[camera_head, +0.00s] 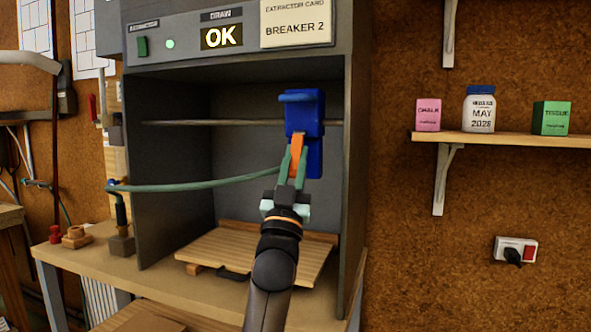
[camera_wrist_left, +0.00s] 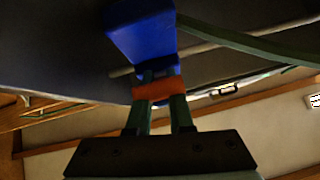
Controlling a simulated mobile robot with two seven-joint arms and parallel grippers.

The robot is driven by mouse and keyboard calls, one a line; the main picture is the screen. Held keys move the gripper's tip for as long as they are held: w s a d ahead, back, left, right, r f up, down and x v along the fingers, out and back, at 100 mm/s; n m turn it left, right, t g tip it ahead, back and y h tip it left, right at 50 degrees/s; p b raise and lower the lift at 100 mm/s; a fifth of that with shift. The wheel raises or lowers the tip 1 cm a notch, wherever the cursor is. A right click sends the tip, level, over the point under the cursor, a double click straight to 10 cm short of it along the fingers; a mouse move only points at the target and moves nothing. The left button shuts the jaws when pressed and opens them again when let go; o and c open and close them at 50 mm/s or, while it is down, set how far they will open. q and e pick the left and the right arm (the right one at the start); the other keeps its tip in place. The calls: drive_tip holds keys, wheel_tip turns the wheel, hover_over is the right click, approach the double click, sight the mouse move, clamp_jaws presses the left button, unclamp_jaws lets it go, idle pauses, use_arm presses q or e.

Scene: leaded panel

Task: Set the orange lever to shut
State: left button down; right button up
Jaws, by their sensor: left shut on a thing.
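The orange lever (camera_head: 297,143) sits on the front of a blue valve body (camera_head: 314,155) inside the grey cabinet. In the head view the lever runs nearly upright, leaning slightly, with its lower end between my fingers. My left gripper (camera_head: 292,168) comes from below and is shut on the lever. In the left wrist view the orange lever (camera_wrist_left: 158,90) lies across the fingers (camera_wrist_left: 160,85), just below the blue body (camera_wrist_left: 140,38). The fingers partly hide the lever. My right gripper is not in view.
A green hose (camera_head: 200,187) runs from the left bench to the valve area, close to my gripper. A slatted wooden board (camera_head: 250,256) lies on the cabinet floor. The cabinet's right wall (camera_head: 357,170) stands near my arm. A shelf (camera_head: 500,137) with small containers is at right.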

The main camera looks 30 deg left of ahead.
sight(293, 172)
use_arm(q)
drive_tip(key=shift+r, duration=0.1)
idle(0.3)
drive_tip(key=c, duration=0.9)
unclamp_jaws()
drive_tip(key=shift+o, duration=0.5)
drive_tip(key=shift+f, duration=0.25)
drive_tip(key=b+v, duration=0.2)
drive_tip(key=v, duration=0.3)
drive_tip(key=shift+s+f+b, duration=0.15)
drive_tip(key=shift+f+b, duration=0.05)
drive_tip(key=shift+b, duration=0.15)
drive_tip(key=b+v, duration=0.1)
drive_tip(key=v, duration=0.2)
drive_tip(key=shift+b+v, duration=0.95)
drive_tip(key=shift+v, duration=0.95)
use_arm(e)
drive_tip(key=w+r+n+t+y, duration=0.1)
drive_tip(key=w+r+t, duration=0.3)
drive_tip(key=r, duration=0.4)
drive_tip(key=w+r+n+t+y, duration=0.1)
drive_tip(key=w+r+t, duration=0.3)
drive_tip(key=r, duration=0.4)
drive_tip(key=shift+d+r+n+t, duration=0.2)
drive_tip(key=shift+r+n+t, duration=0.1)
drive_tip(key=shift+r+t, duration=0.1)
